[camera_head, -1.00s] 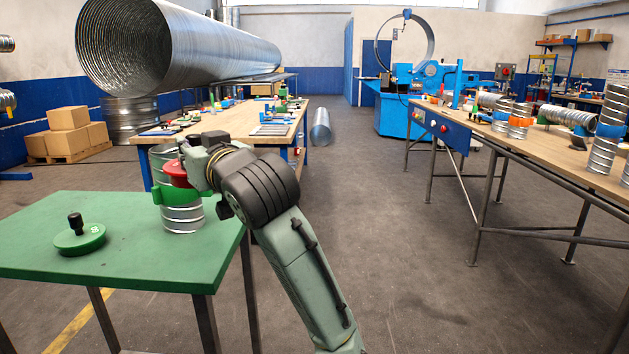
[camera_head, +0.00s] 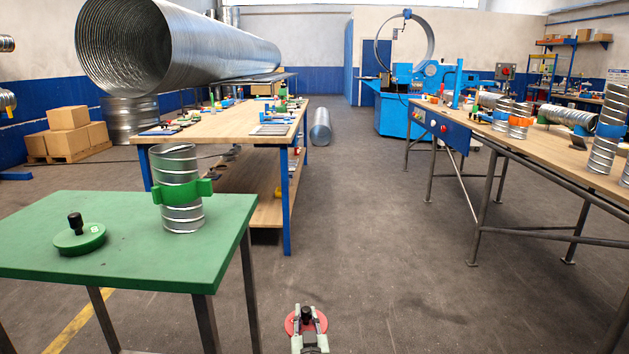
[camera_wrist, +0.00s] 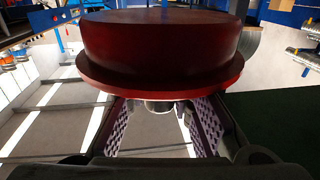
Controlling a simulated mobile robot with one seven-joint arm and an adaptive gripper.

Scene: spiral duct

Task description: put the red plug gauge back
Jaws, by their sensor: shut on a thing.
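The red plug gauge (camera_head: 291,323) is at the bottom middle of the head view, held by my gripper (camera_head: 306,318). My gripper is shut on its black handle, and the red disc shows around the fingers. In the wrist view the red plug gauge (camera_wrist: 160,50) fills the upper middle, with its wide flange towards me. My gripper's ridged finger pads (camera_wrist: 160,125) are on either side below it. The gauge is away from the green table, over the floor side in the head view.
A green table (camera_head: 120,280) stands at the left. On it are a green plug gauge (camera_head: 80,238) with a black handle and an upright spiral duct (camera_head: 181,215) in a green clamp. A wooden workbench (camera_head: 225,125) is behind, and another bench (camera_head: 560,150) is at right.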

